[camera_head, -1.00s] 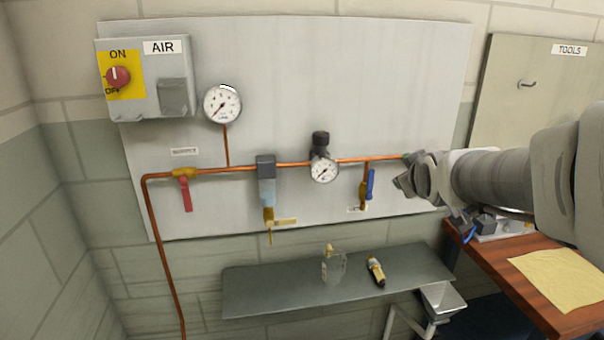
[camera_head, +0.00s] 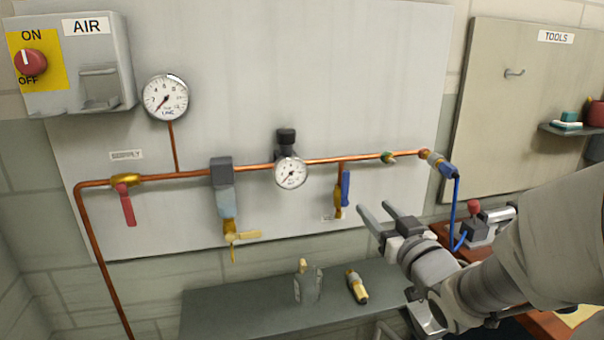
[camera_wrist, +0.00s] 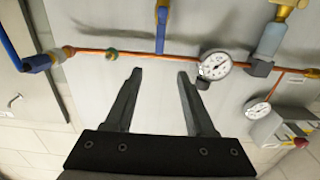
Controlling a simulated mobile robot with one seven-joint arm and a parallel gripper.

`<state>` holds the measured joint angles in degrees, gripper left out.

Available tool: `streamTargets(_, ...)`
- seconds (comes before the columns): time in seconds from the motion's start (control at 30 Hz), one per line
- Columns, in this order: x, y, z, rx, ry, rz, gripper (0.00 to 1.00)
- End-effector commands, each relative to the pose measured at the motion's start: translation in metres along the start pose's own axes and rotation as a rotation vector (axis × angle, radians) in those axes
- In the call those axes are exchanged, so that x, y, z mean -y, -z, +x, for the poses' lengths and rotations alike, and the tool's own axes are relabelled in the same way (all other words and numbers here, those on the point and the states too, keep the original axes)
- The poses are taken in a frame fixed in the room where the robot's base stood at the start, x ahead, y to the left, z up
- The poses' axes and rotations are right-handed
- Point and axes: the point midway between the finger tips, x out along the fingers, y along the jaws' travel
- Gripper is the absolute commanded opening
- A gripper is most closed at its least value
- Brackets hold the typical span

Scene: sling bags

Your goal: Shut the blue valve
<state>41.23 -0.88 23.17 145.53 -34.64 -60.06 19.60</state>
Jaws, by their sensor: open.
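In the wrist view my gripper (camera_wrist: 158,72) shows both fingers spread.
The copper pipe (camera_head: 205,172) carries a red handle (camera_head: 127,205), a yellow-handled valve (camera_head: 240,236) and a gauge (camera_head: 290,172). A blue hose (camera_head: 456,210) hangs at the right. A shelf (camera_head: 225,310) below holds a jar (camera_head: 308,286) and a small yellow-black item (camera_head: 356,286).

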Motion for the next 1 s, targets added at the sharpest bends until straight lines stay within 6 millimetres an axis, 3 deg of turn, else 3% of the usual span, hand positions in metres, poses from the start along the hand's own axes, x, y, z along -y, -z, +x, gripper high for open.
streamTargets(0.23,0.001,0.003,0.021,0.003,0.0,0.003,0.55)
streamTargets(0.7,0.0,-0.001,0.122,0.0,-0.002,0.001,0.55)
streamTargets(1.0,0.0,0.0,0.158,0.0,-0.003,-0.001,0.55)
